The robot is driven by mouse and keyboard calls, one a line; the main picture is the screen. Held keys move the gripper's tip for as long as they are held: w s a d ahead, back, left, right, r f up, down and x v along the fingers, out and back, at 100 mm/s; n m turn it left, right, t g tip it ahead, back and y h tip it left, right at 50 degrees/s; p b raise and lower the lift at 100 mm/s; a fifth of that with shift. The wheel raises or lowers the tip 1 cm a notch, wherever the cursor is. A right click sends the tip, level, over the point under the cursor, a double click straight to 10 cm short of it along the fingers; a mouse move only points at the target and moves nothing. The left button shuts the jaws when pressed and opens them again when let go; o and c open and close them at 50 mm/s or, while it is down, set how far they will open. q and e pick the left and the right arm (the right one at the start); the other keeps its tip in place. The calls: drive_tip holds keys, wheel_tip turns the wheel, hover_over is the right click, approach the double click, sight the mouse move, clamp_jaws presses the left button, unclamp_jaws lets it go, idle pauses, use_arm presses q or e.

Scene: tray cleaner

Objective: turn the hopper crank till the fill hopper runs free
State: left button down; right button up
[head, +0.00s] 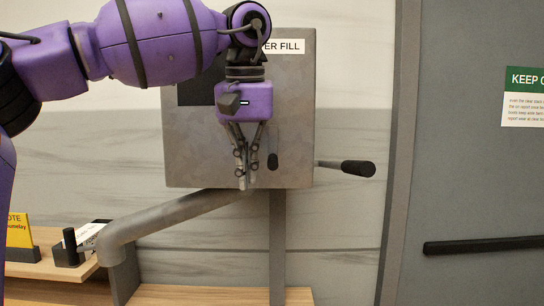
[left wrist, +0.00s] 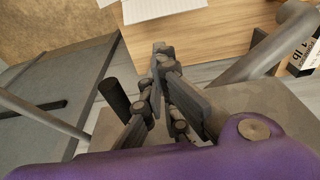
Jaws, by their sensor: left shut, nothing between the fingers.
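The fill hopper (head: 200,140) is a grey metal box on the wall; my left arm covers part of its face and its label, which reads "ER FILL". A metal rod with a black grip (head: 358,168) sticks out from its right side, apart from my gripper. A small black knob (head: 272,161) shows on the box front, just right of my fingers. My left gripper (head: 243,185) points down, shut and empty, before the lower front of the box. In the left wrist view its fingertips (left wrist: 162,50) are together, and a black cylinder (left wrist: 113,97) is beside them; I cannot tell which handle it is. My right gripper is out of view.
A grey pipe (head: 165,217) slopes from under the box down to the left. A wooden counter (head: 55,268) with a yellow sign (head: 18,232) stands at lower left. A grey door with a black bar (head: 480,244) is on the right.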

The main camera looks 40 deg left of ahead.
sight(275, 158)
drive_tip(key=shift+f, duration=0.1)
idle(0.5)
use_arm(q)
drive_tip(key=w+d, duration=0.1)
drive_tip(key=d, duration=0.1)
drive_tip(key=w+d+r+b, duration=0.1)
drive_tip(key=w, duration=0.1)
drive_tip(key=shift+w+d+r+b, duration=0.1)
drive_tip(key=shift+d+b, duration=0.2)
drive_tip(key=shift+d, duration=0.05)
drive_tip(key=shift+w+d+r, duration=0.25)
drive_tip(key=shift+w+d, duration=0.2)
drive_tip(key=shift+d, duration=0.1)
drive_tip(key=shift+w+d+r, duration=0.2)
drive_tip(key=shift+w+d, duration=0.2)
drive_tip(key=shift+d, duration=0.15)
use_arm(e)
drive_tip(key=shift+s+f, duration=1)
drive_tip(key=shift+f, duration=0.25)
use_arm(q)
drive_tip(key=shift+a, duration=0.1)
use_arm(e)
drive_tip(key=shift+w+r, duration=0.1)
